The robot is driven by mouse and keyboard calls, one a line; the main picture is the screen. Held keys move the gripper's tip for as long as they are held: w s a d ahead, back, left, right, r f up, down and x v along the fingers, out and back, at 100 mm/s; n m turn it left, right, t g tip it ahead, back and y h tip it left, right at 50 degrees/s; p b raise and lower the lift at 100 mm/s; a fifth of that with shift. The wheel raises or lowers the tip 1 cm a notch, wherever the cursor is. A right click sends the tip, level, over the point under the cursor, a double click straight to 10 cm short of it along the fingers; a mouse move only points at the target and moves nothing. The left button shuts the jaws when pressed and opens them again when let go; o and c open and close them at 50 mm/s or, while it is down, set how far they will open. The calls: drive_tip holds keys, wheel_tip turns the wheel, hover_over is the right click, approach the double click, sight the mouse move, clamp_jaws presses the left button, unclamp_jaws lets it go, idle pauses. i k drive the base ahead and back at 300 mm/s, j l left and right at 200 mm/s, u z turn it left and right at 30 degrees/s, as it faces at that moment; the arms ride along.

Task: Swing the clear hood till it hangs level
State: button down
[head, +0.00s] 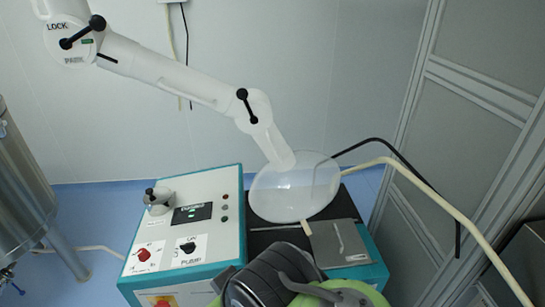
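The clear hood (290,195) is a translucent round dish at the lower end of a white jointed extraction arm (170,72). It hangs above the dark top of a teal-edged machine. Its rim looks tilted, with the right side higher in the picture than the left. Dark grey and green parts at the bottom edge look like my own arm. They are below the hood in the picture and appear apart from it. I cannot make out my gripper's fingers.
The machine's control panel (215,197) carries knobs and a small display. A grey metal plate (338,243) lies right of it. A black hose (385,147) and a cream pipe (440,200) run near the hood's right side. A steel tank (22,185) stands left; grey framed panels (480,95) stand right.

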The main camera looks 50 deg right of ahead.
sight(297, 193)
drive_tip(key=z, duration=1.6)
drive_tip(key=j+u, duration=0.3)
drive_tip(key=u, duration=0.15)
drive_tip(key=i+j+u, duration=0.15)
drive_tip(key=u, duration=0.3)
drive_tip(key=i+j+u, duration=0.15)
drive_tip(key=j+u, duration=0.25)
drive_tip(key=k+l, duration=0.05)
drive_tip(key=l, duration=0.05)
